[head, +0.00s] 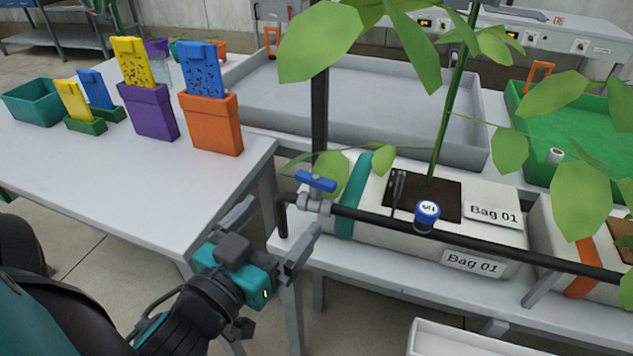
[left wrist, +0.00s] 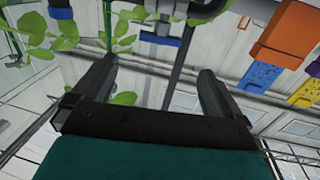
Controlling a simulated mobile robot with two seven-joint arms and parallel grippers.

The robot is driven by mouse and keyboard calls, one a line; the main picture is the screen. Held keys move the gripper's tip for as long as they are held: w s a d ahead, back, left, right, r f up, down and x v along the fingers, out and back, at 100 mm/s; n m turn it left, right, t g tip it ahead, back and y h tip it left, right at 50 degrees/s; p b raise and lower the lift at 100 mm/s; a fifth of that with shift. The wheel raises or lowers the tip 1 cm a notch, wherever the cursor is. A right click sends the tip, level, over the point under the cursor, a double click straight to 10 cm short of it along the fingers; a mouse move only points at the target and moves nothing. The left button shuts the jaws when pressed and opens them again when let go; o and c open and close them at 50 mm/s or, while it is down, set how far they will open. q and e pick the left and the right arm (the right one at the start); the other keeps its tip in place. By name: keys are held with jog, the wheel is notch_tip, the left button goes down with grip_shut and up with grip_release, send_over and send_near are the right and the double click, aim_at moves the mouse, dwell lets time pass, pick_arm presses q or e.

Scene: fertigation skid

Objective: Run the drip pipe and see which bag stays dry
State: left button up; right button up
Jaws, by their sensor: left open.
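The black drip pipe (head: 480,243) runs along the front of the bags. A valve with a blue handle (head: 316,181) sits near its left end; the handle looks roughly in line with the pipe. The handle also shows in the left wrist view (left wrist: 160,39). A white bag labelled Bag 01 (head: 385,238) with a teal band lies behind the pipe, a plant growing from it. Another bag with an orange band (head: 565,240) is partly cut off at right. My left gripper (head: 275,228) is open and empty, below and left of the valve, apart from it. No water shows.
A blue-topped round fitting (head: 427,212) sits at the pipe. A white table (head: 130,185) at left bears coloured bins with yellow and blue cards. A grey tray (head: 395,140) and a green tray (head: 570,110) stand behind. Leaves hang over the bags.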

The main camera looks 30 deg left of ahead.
aim_at(313, 182)
pick_arm(q)
jog(key=shift+w+a+p, duration=0.2)
jog(key=shift+w, duration=2.7)
jog(key=shift+w+a+p, duration=0.2)
jog(key=shift+w, duration=2.7)
